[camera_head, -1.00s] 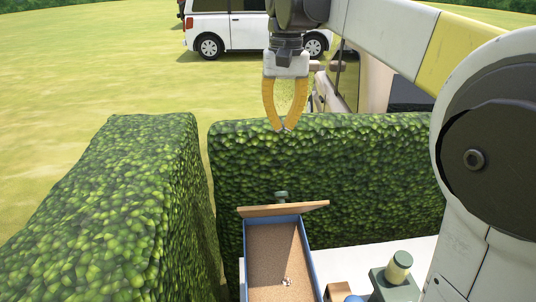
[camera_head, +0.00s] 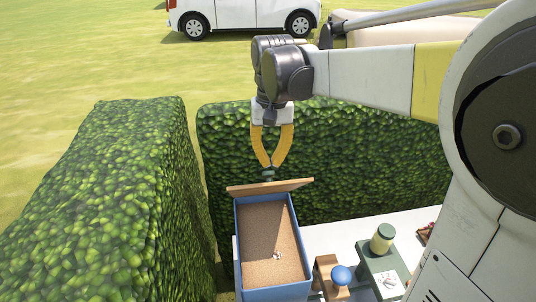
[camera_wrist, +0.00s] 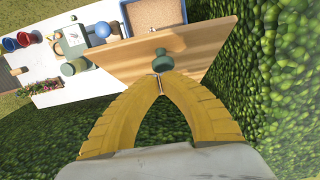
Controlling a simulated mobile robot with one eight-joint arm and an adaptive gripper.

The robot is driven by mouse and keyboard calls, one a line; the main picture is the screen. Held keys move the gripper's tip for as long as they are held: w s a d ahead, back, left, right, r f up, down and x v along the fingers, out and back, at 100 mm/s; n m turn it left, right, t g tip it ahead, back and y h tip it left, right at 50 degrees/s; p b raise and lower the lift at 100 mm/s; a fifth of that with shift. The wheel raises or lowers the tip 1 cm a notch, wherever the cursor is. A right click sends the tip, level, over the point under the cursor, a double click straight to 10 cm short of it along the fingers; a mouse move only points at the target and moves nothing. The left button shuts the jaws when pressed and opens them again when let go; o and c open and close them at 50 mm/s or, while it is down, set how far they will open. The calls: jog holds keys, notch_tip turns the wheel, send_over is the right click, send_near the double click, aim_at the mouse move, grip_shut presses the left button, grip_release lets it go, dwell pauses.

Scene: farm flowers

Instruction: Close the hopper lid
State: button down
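The hopper (camera_head: 241,250) is a blue-walled box filled with brown grain, and its blue rim also shows in the wrist view (camera_wrist: 127,22). Its wooden lid (camera_head: 290,186) stands open, raised at the far end of the box. A green knob (camera_head: 267,176) sits on the lid's far face. In the wrist view the lid (camera_wrist: 205,50) and knob (camera_wrist: 163,61) lie just past my fingertips. My gripper (camera_head: 270,165) has yellow fingers whose tips meet, with nothing seen between them. The tips are right at the knob; I cannot tell whether they touch it.
Hedges stand behind (camera_head: 350,150) and left (camera_head: 120,190) of the white table (camera_head: 345,235). Right of the hopper are a wooden block with a blue ball (camera_head: 341,275) and a green box with a jar (camera_head: 383,238). A white van (camera_head: 245,15) is parked far off.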

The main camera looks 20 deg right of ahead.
aim_at(273, 171)
jog(key=shift+s+f, duration=0.1)
dwell(0.3)
jog(key=shift+s+a+f+t+b, duration=0.2)
jog(key=shift+s+f+t, duration=0.15)
jog(key=shift+s, duration=0.25)
jog(key=shift+s+a+f+t+b, duration=0.1)
jog(key=shift+s+f+t+b, duration=0.2)
jog(key=shift+s, duration=0.25)
jog(key=s+a+f+t+h+b, duration=0.1)
jog(key=s+f+t+b, duration=0.3)
jog(key=f, duration=0.6)
jog(key=s+a+f+t+b, duration=0.1)
jog(key=s+f+t+b, duration=0.2)
jog(key=s+f+b, duration=0.4)
notch_tip(273, 171, down, 4)
jog(key=s, duration=0.2)
jog(key=shift+s+a+t+h, duration=0.3)
jog(key=shift+t+h, duration=0.05)
jog(key=shift+h, duration=0.05)
